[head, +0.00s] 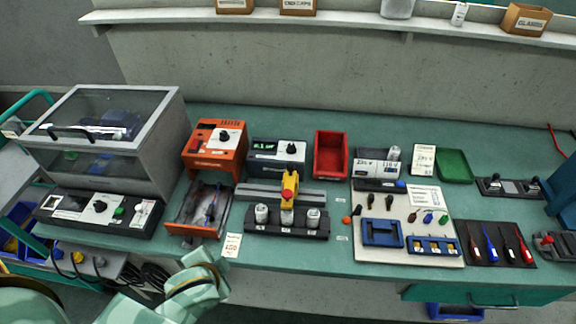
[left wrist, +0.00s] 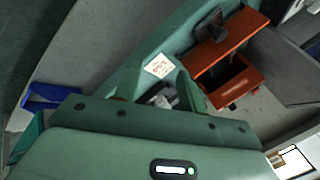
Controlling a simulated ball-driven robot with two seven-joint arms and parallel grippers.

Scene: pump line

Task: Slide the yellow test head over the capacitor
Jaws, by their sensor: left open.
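The yellow test head (head: 290,183), with a red knob on its front, stands on a grey rail behind a black holder (head: 300,234). The holder carries three silver capacitors: left (head: 262,214), middle (head: 287,217) and right (head: 313,220). The head's lower part is right over or just behind the middle capacitor; I cannot tell whether they touch. My left gripper (left wrist: 160,85) is open, its two green fingers apart. In the head view my left arm is low at the front edge, left of and well short of the test head. My right gripper is out of view.
An orange tray (head: 170,228) and a label card (head: 232,246) lie near my left arm; the tray also shows in the left wrist view (left wrist: 252,86). An orange unit (head: 230,162), a meter box (head: 262,158) and a red bin (head: 331,139) stand behind. A parts board (head: 440,255) is right.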

